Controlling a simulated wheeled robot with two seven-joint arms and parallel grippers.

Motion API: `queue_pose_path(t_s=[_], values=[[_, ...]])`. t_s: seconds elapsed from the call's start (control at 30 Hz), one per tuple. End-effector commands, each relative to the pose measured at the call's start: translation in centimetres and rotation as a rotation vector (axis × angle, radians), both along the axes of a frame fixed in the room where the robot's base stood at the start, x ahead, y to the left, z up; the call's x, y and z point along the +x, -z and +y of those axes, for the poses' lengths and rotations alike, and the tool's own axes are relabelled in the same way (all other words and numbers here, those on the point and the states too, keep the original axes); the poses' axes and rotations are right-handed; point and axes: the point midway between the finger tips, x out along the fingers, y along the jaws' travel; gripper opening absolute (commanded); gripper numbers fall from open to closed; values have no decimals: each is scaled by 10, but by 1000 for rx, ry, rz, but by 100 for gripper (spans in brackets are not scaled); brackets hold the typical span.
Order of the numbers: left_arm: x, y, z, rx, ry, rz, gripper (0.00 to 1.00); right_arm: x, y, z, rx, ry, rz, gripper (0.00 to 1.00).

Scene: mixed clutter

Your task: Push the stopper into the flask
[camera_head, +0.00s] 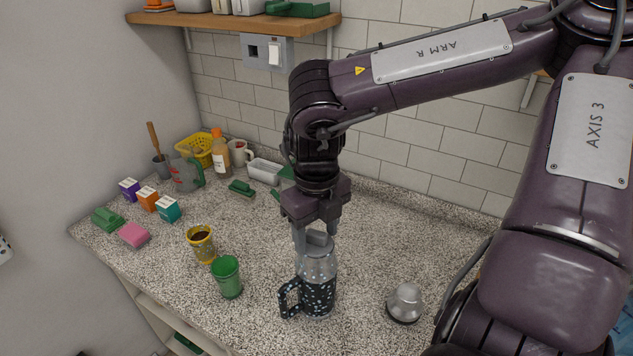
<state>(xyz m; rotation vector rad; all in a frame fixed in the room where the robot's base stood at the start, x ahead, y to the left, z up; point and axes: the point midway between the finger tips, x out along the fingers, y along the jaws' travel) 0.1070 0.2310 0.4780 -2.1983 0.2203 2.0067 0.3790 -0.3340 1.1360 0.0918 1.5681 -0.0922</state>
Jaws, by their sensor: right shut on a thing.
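The flask (318,296) stands upright at the front middle of the counter, with a dark speckled body, a side handle on its left and a paler grey upper part. The grey stopper (318,240) is at the top of the flask, in line with its neck. My right gripper (316,236) points down from above and is shut on the stopper. The fingers partly hide the stopper and the flask's mouth, so I cannot tell how deep the stopper sits. My left gripper is not in view.
A grey metal dome-shaped thing (405,301) stands right of the flask. A green cup (228,277) and a yellow cup (201,245) stand to its left. A shelf (230,22) hangs above.

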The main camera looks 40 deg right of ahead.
Motion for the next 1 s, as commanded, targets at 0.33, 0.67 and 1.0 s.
queue_pose_path(t_s=[0.33, 0.67, 1.0], values=[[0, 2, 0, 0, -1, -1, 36, 0, 2, 0, 0, 0, 0, 57], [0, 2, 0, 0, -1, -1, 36, 0, 2, 0, 0, 0, 0, 80], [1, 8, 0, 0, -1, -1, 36, 1, -24, 0, -2, 0, -7, 80]])
